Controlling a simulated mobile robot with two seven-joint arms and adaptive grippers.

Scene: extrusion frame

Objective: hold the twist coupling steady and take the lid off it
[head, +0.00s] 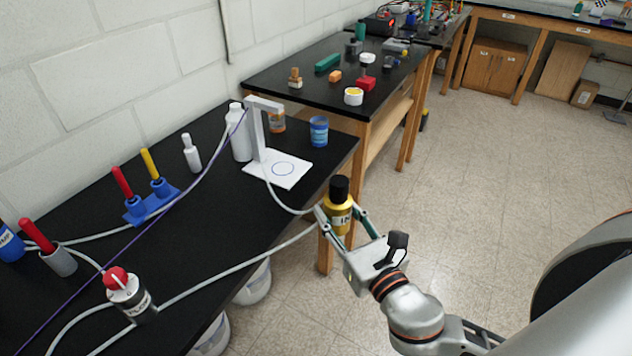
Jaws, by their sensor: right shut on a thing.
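My right gripper (340,224) is shut on a yellow bottle-like piece (338,217) with a black lid (339,189) on top and a dark label starting "IN". It is held upright, out beyond the near right corner of the black table in the picture. The lid sits on the body, and no finger touches it. A grey cylinder with a red knob (127,292) stands on the table at lower left, beside grey hoses. No piece is plainly marked as the twist coupling; the held one has the clear lid. My left gripper is not in view.
The black table (225,225) carries a white stand (291,171), a white bottle (239,135), a blue jar (319,131), and a blue rack (152,202) with red and yellow handles. Grey hoses cross it. Open floor (480,180) lies to the right.

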